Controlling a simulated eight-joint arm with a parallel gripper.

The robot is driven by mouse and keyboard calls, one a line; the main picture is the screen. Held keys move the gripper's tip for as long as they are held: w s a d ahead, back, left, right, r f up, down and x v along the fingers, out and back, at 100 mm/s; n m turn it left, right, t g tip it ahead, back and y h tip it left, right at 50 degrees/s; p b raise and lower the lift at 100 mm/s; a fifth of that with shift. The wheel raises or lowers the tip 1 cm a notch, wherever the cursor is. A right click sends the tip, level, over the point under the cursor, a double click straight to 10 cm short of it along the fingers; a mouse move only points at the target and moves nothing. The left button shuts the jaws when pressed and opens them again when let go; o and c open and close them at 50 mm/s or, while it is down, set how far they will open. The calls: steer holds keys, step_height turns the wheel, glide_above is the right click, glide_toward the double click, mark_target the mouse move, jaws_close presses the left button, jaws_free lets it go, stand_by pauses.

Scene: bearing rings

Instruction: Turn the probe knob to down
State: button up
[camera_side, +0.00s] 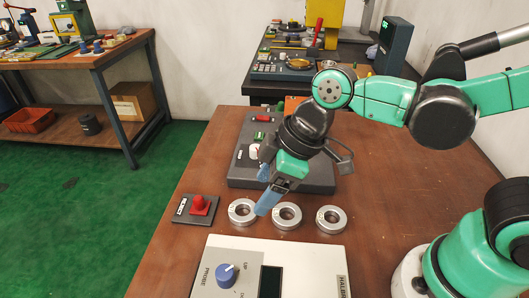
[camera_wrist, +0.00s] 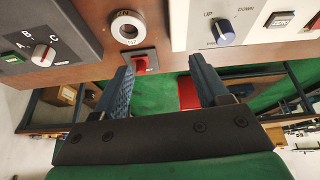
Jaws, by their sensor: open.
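The blue probe knob (camera_side: 227,275) sits on a pale box (camera_side: 322,268) marked PROBE at the front of the bench. In the wrist view the knob (camera_wrist: 223,33) is at the upper right, with UP and DOWN printed beyond it. Its white mark appears to point towards UP. My gripper (camera_side: 266,189) is open and empty above the bench, behind the box and apart from the knob. In the wrist view its blue fingers (camera_wrist: 161,66) are spread wide, and the knob lies beyond the right finger's tip.
Three metal rings (camera_side: 287,215) lie in a row behind the box. A red button (camera_side: 199,204) on a small dark plate is left of them. A dark panel (camera_side: 318,179) stands behind; its A-B-C selector (camera_wrist: 43,55) shows in the wrist view. The bench's left front is clear.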

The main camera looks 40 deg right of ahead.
mark_target(226, 271)
steer(key=s+a+f+n+g, duration=0.1)
steer(key=a+n, duration=0.1)
steer(key=s+a+n+g, duration=0.1)
steer(key=a+n, duration=0.1)
steer(key=a, duration=0.1)
steer(key=s+a+f+n+g+y, duration=0.1)
steer(key=a, duration=0.1)
steer(key=shift+s+a+f+n, duration=0.15)
steer(key=shift+a+f+n, duration=0.15)
steer(key=shift+f+n, duration=0.1)
steer(key=shift+x, duration=2.65)
jaws_close()
